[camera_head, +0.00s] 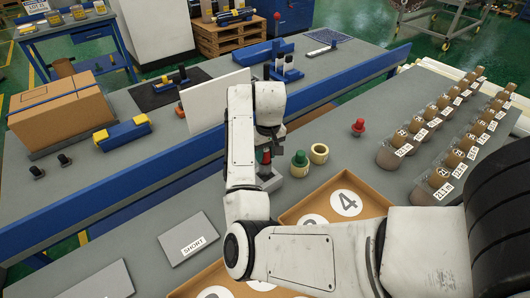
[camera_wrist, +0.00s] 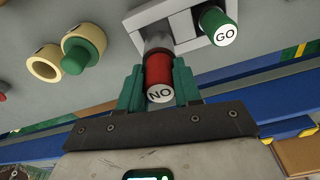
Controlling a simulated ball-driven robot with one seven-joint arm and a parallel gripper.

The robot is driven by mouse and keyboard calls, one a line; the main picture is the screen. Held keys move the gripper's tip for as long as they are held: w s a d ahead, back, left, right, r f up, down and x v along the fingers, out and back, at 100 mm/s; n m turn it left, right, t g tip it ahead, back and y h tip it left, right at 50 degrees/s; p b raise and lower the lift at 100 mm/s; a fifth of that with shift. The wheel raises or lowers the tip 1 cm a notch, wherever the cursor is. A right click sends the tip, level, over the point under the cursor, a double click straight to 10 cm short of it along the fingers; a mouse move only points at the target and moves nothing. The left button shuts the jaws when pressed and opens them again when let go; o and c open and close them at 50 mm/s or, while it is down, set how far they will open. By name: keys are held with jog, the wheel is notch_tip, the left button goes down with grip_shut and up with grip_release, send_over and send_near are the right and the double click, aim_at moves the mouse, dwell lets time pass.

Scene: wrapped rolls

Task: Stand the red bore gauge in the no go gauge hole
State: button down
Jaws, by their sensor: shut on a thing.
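The red bore gauge (camera_wrist: 158,72), its end face marked NO, is between the green fingertips of my gripper (camera_wrist: 160,88) in the wrist view. My gripper is shut on it. Its grey shaft (camera_wrist: 156,42) points at the left part of the grey gauge block (camera_wrist: 184,24). The no go hole is hidden behind the shaft, and I cannot tell whether the shaft is in it. The green gauge marked GO (camera_wrist: 218,28) stands in the block's other part.
A numbered cardboard tray (camera_head: 372,203) lies in front. Wrapped rolls (camera_head: 428,118) line the right side. A SHORT plate (camera_head: 187,238) lies at front left. A blue rail (camera_head: 340,88) runs behind.

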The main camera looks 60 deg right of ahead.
aim_at(266, 165)
notch_tip(266, 165, down, 2)
jog(key=shift+f+b, duration=0.1)
jog(key=shift+b, duration=0.6)
jog(key=shift+f, duration=1.4)
jog(key=shift+f, duration=0.4)
jog(key=c, duration=0.7)
grip_release()
jog(key=shift+b, duration=0.3)
jog(key=r, duration=0.6)
jog(key=r+p, duration=0.1)
jog(key=r, duration=0.2)
jog(key=shift+s+a+r, duration=0.25)
jog(key=shift+s+a, duration=0.1)
jog(key=shift+s, duration=0.05)
jog(key=shift+s+r+p, duration=0.15)
jog(key=shift+r+p, duration=0.2)
jog(key=shift+r, duration=0.3)
